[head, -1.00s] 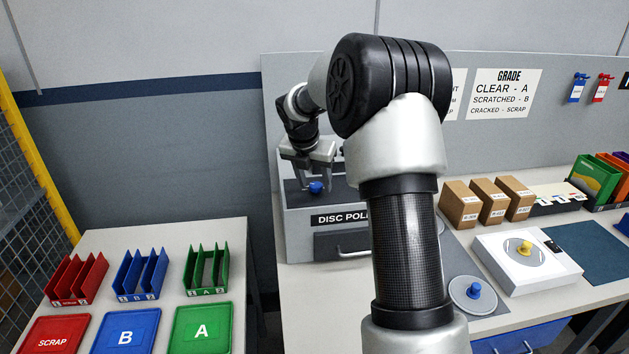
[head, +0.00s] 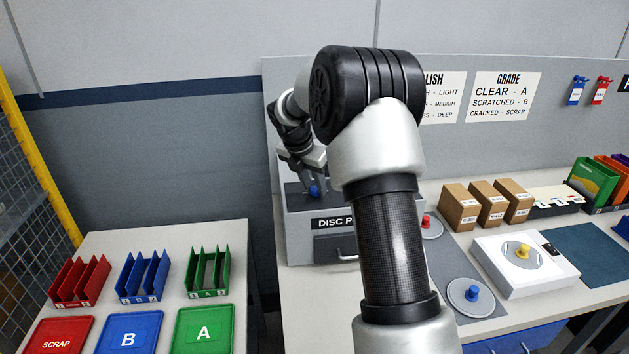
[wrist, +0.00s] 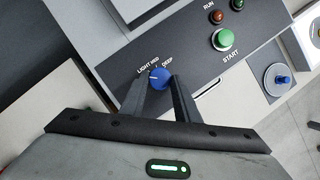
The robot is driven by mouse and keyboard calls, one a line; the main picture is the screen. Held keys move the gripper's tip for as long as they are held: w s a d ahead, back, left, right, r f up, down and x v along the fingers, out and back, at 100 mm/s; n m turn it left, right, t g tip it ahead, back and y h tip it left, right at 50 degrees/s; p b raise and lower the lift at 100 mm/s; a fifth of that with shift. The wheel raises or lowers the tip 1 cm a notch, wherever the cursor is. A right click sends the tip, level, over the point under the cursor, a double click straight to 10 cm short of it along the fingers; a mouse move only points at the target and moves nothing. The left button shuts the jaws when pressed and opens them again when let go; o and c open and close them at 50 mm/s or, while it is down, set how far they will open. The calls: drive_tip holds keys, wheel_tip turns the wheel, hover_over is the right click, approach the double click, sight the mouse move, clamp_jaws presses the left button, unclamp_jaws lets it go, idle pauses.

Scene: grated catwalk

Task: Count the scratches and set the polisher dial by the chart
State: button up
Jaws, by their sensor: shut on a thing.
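The disc polisher (head: 300,222) stands at the back left of the bench. Its blue dial (wrist: 160,78) is below the LIGHT, MED and DEEP marks; it also shows in the head view (head: 314,191). My gripper (wrist: 160,88) is shut on the dial, one finger on each side. A white line shows on the dial, but I cannot tell exactly which mark it meets. Discs with a blue knob (head: 472,292), yellow knob (head: 522,251) and red knob (head: 426,222) show; scratches are too small to see.
The green START button (wrist: 224,39) and RUN lamp (wrist: 218,17) are right of the dial. Trays (head: 203,328) and racks (head: 143,275) fill the left table.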

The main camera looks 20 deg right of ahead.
drive_tip(key=m+p, duration=0.1)
drive_tip(key=m+g+p, duration=0.1)
drive_tip(key=m, duration=0.1)
drive_tip(key=shift+w+a+r+m+h+p, duration=0.1)
drive_tip(key=shift+w+r+m+h+p, duration=0.1)
drive_tip(key=shift+w+m+h+p, duration=0.15)
drive_tip(key=m+g+p, duration=0.1)
drive_tip(key=m, duration=0.1)
drive_tip(key=shift+f+m, duration=0.1)
drive_tip(key=shift+m, duration=0.25)
drive_tip(key=m+g, duration=0.1)
drive_tip(key=m, duration=0.2)
drive_tip(key=shift+w+f+g+p, duration=0.1)
drive_tip(key=shift+w+g+p, duration=0.1)
drive_tip(key=shift+g+p, duration=0.2)
drive_tip(key=shift+w+m+g, duration=0.15)
drive_tip(key=shift+m+g, duration=0.45)
drive_tip(key=shift+m, duration=1.5)
drive_tip(key=o, duration=1)
drive_tip(key=shift+o, duration=0.2)
